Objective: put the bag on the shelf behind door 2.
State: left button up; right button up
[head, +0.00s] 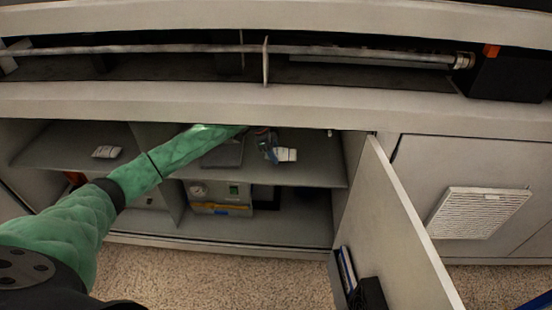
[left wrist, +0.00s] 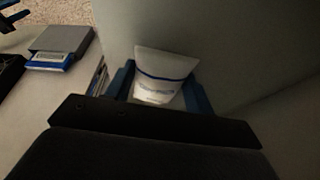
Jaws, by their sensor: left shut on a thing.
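My left gripper (head: 270,150) reaches into the open cabinet bay, above the upper shelf (head: 318,174). It is shut on the bag (head: 287,154), a small white pouch. In the left wrist view the bag (left wrist: 166,72) shows a blue stripe and stands between the blue fingers of the left gripper (left wrist: 160,90). I cannot tell whether the bag touches the shelf. The open door (head: 388,225) swings out to the right of the bay; no number shows on it. My right gripper is not in view.
A flat grey box (head: 224,153) lies on the shelf left of the gripper. A grey case (head: 221,194) stands on the lower level. A small white packet (head: 107,152) lies in the left bay. A vertical divider separates the bays. The closed panel at right has a white vent (head: 478,212).

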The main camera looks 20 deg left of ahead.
pick_arm(q)
jog(key=shift+w+d+f, duration=0.1)
jog(key=shift+d, duration=0.3)
notch_tip(320, 180, down, 3)
jog(key=shift+f, duration=0.15)
jog(key=o, duration=1)
